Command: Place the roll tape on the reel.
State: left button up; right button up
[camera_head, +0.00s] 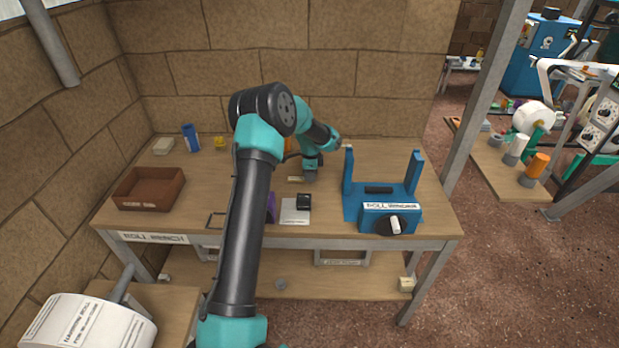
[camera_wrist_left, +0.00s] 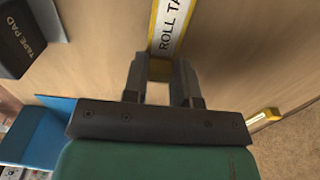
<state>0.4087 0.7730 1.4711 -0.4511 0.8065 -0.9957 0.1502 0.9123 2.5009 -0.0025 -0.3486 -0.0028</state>
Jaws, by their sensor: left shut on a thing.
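A flat strip with a white label reading "ROLL TA" (camera_wrist_left: 172,25) and a yellow border shows at the top of the left wrist view. In the head view a small pale strip (camera_head: 295,179) lies low over the table beside my left gripper. My left gripper (camera_head: 310,174) points down near the table's middle, its fingers (camera_wrist_left: 160,85) shut on the yellow near end of the labelled piece. A blue stand (camera_head: 382,205) with two uprights and a dark bar stands to the right of my gripper. I cannot tell whether it is the reel. My right gripper is out of view.
A dark tape pad (camera_wrist_left: 25,38) sits left of the labelled strip. A brown bin (camera_head: 150,190) is at the table's left. A blue can (camera_head: 191,138) and a yellow block (camera_head: 220,142) stand at the back. A white roll (camera_head: 88,320) is at lower left.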

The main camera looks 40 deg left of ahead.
pick_arm(q)
notch_tip(320, 180, up, 9)
jog(key=shift+f, duration=0.1)
dwell(0.8)
jog(key=s+d+r+n, duration=0.1)
jog(key=d+n, duration=0.1)
jog(key=d, duration=1)
jog(key=s+d+n, duration=0.1)
jog(key=d+n, duration=0.1)
jog(key=d, duration=1)
jog(key=s+d+r+n, duration=0.1)
jog(key=d+n, duration=0.1)
jog(key=d, duration=0.9)
jog(key=shift+s+d+r+n, duration=0.1)
jog(key=shift+d+r+n, duration=0.25)
jog(key=shift+d+n, duration=0.05)
